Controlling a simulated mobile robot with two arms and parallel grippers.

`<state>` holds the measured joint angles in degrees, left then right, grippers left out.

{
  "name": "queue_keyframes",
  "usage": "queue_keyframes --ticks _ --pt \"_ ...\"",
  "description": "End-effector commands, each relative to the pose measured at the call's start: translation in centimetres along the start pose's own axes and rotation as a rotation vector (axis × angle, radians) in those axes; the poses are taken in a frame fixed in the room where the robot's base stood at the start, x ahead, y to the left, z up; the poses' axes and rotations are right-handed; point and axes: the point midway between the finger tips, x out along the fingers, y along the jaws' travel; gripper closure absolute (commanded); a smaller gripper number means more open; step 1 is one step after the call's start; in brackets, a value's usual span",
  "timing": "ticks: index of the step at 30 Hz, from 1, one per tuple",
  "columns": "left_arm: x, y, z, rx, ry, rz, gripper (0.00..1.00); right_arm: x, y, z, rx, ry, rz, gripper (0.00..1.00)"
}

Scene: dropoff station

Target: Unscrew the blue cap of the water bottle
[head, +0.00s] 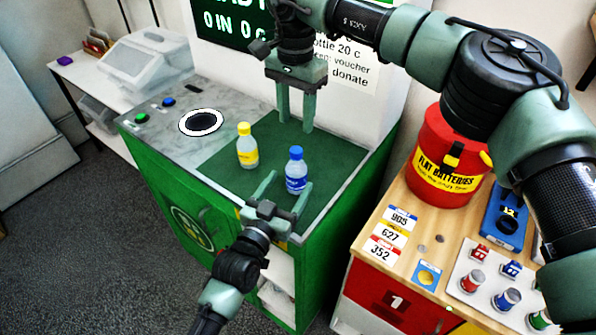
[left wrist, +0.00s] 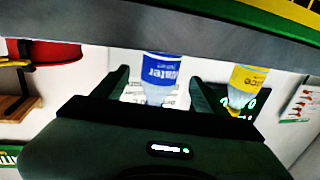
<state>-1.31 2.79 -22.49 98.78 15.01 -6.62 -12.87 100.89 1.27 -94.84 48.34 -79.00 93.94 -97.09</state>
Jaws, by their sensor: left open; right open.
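The water bottle (head: 296,174) with a blue cap (head: 296,152) and blue label stands upright on the green mat (head: 225,165) near the station's front edge. My left gripper (head: 289,181) is open, with its fingers reaching to either side of the bottle's lower part. In the left wrist view the bottle (left wrist: 158,80) shows between the open fingers; its cap is not clearly visible there. I cannot tell whether the fingers touch it. My right gripper (head: 296,122) is open and empty, pointing down above the back of the mat, behind and above the bottle.
A yellow-capped bottle (head: 247,146) stands left of the water bottle, and also shows in the left wrist view (left wrist: 243,88). A round hole (head: 201,122) is in the counter. A red battery bucket (head: 444,160) stands on the wooden table at right.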

Motion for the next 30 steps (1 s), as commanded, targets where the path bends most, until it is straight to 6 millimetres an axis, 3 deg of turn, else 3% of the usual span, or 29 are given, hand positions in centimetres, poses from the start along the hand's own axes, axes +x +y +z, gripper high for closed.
queue_keyframes --ticks 3,9,20,23,28,30 --pt "2.1 0.0 -0.1 -0.001 0.001 0.0 0.27 0.0 0.0 0.0 0.001 -0.001 -0.001 0.57" --pt "4.3 0.0 0.0 -0.001 0.0 0.0 0.27 0.1 0.0 0.0 0.002 -0.002 -0.002 0.57" --pt "4.8 0.0 0.0 -0.001 -0.001 0.0 0.27 0.0 -0.1 0.1 0.001 -0.003 -0.002 0.57" --pt "4.8 0.0 0.0 0.0 -0.001 0.0 0.49 0.0 -0.1 0.1 0.001 -0.003 -0.002 0.57" --pt "4.8 0.0 0.0 0.0 -0.002 0.0 0.97 0.1 0.0 0.0 0.001 -0.003 -0.002 0.57" --pt "4.8 0.0 0.1 0.0 -0.002 0.0 1.0 0.1 0.0 0.0 0.001 -0.003 -0.002 0.57"
